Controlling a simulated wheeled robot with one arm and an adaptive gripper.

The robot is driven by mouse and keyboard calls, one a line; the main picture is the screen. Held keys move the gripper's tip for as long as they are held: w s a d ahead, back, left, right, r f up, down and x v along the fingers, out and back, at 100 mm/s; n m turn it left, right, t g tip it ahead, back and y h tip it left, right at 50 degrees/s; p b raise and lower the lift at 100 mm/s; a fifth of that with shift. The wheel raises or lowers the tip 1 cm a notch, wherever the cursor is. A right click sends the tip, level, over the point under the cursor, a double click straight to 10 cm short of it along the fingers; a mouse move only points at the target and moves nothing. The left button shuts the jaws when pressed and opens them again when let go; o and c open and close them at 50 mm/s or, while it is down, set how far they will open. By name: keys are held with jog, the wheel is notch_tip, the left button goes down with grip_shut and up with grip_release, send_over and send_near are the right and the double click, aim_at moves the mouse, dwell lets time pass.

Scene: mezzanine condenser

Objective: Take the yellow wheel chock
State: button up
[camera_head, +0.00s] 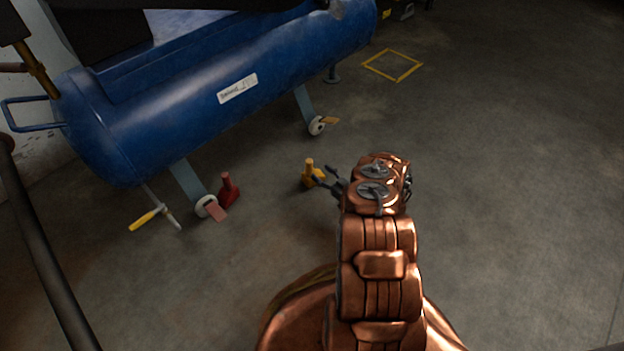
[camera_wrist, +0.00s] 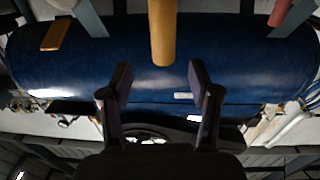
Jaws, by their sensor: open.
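The yellow wheel chock (camera_head: 309,166) stands on the floor in front of the blue tank, its peg-like handle upright. In the head view my gripper (camera_head: 324,177) is just to the right of it, with the fingers pointing toward it. In the wrist view the handle (camera_wrist: 162,32) comes down from the top edge, centred between the two finger lines but beyond the tips. My gripper (camera_wrist: 160,82) is open there, with nothing between its fingers. The chock's base is partly hidden by the fingers in the head view and out of frame in the wrist view.
The blue tank (camera_head: 215,85) stands behind on legs with caster wheels (camera_head: 317,126). A red chock (camera_head: 229,188) stands by the near wheel (camera_head: 206,206). A yellow-handled tool (camera_head: 147,219) is at the left. A yellow floor square (camera_head: 393,65) lies farther back. The floor at right is clear.

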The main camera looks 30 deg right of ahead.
aim_at(312, 167)
jog(key=shift+w+a+f, duration=0.1)
jog(key=shift+a+f, duration=0.1)
jog(key=shift+f, duration=0.05)
jog(key=shift+w+a+b, duration=0.25)
jog(key=shift+w+b, duration=0.15)
jog(key=shift+w, duration=0.75)
jog(key=shift+w+a+b, duration=0.2)
jog(key=shift+w+b, duration=0.15)
jog(key=shift+w, duration=0.85)
jog(key=shift+w+a+b, duration=0.25)
jog(key=shift+w+b, duration=0.15)
jog(key=shift+w, duration=0.75)
jog(key=shift+r, duration=0.1)
grip_shut()
